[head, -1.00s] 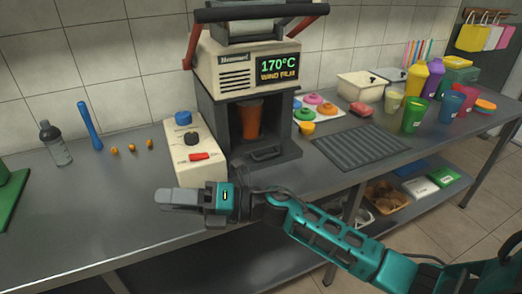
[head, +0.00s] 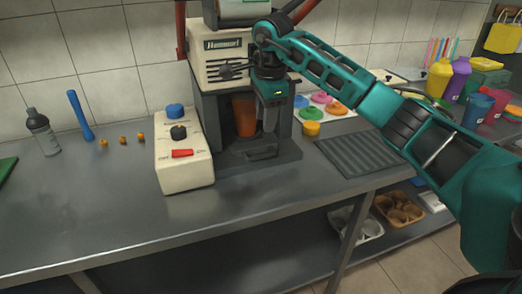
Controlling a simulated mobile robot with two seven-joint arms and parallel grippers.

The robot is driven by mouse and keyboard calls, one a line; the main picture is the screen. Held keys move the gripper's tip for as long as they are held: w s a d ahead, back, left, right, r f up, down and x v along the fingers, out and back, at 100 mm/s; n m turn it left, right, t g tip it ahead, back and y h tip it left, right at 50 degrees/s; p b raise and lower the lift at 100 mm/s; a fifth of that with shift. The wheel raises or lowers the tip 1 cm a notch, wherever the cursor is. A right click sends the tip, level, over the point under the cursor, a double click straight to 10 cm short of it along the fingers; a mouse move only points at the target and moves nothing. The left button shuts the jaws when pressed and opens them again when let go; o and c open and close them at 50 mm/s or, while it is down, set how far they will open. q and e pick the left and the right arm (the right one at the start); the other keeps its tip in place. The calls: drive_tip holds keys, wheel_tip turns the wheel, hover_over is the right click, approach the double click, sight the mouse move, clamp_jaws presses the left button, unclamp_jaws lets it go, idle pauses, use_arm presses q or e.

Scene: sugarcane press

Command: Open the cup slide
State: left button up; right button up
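The sealing machine (head: 200,110) stands on the steel counter. An orange cup (head: 243,117) is upright in its dark bay. The cup slide (head: 235,163) is at the bottom of the bay, with a dark bar handle (head: 262,153) at its front. My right gripper (head: 269,128) points down in front of the bay's right side, its tips a little above the handle in the picture. I cannot make out a gap between its fingers, and no held object shows. My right arm hides the machine's display. My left gripper is not in view.
A white control box (head: 185,165) with knobs and a red switch stands left of the machine. The counter's front left (head: 90,215) is clear.

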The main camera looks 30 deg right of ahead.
sight(262, 157)
drive_tip(key=f, duration=0.3)
drive_tip(key=w+f, duration=0.1)
drive_tip(key=f, duration=0.3)
drive_tip(key=w+f+b, duration=0.1)
drive_tip(key=f, duration=0.3)
drive_tip(key=shift+d+f, duration=0.15)
drive_tip(key=shift+d, duration=0.05)
clamp_jaws()
